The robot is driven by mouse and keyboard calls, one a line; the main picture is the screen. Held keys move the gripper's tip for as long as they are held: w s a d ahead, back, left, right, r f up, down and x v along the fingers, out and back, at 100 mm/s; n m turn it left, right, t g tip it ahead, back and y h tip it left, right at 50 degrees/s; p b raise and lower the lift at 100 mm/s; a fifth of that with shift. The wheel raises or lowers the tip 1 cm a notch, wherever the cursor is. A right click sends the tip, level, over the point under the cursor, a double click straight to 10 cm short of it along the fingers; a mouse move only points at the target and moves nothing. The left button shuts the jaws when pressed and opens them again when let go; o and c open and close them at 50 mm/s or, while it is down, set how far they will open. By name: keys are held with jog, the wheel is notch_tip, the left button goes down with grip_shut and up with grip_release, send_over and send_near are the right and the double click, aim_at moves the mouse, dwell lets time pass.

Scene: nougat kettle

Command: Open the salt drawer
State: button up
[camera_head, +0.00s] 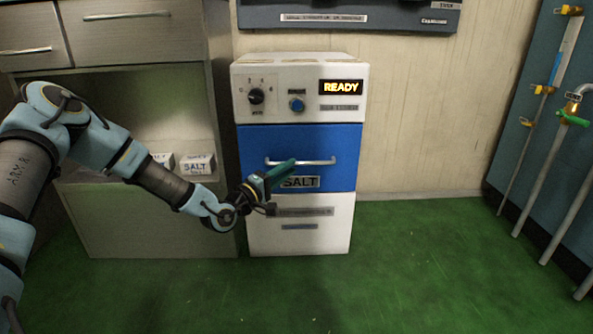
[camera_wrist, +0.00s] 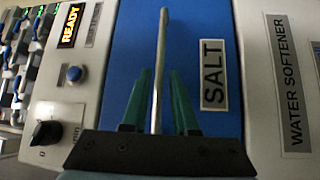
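The salt drawer has a blue front (camera_head: 258,145) with a SALT label (camera_head: 300,182), and looks closed, in line with the white cabinet. Its horizontal metal handle (camera_head: 318,162) runs across the blue front. My gripper (camera_head: 284,169) is at the left part of the handle. In the wrist view, the handle (camera_wrist: 160,50) runs between the two green fingers of my gripper (camera_wrist: 159,75), with a gap visible on each side. The fingers are apart. I cannot tell how deep the handle sits between them. The blue front (camera_wrist: 120,60) and SALT label (camera_wrist: 213,75) also show there.
The white water softener (camera_head: 300,235) has a dial (camera_head: 256,96), a blue button (camera_head: 297,104) and a lit READY display (camera_head: 341,87). A grey cabinet (camera_head: 150,225) holding SALT boxes (camera_head: 197,164) stands left. Green floor (camera_head: 420,270) is clear in front and right.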

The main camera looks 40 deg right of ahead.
aim_at(298, 145)
jog(key=shift+w+d+r+b, duration=0.15)
jog(key=shift+d+b, duration=0.1)
jog(key=shift+d, duration=0.7)
jog(key=shift+d+r+b, duration=0.1)
jog(key=shift+d+b, duration=0.1)
jog(key=shift+d, duration=0.75)
jog(key=shift+c, duration=0.4)
grip_shut()
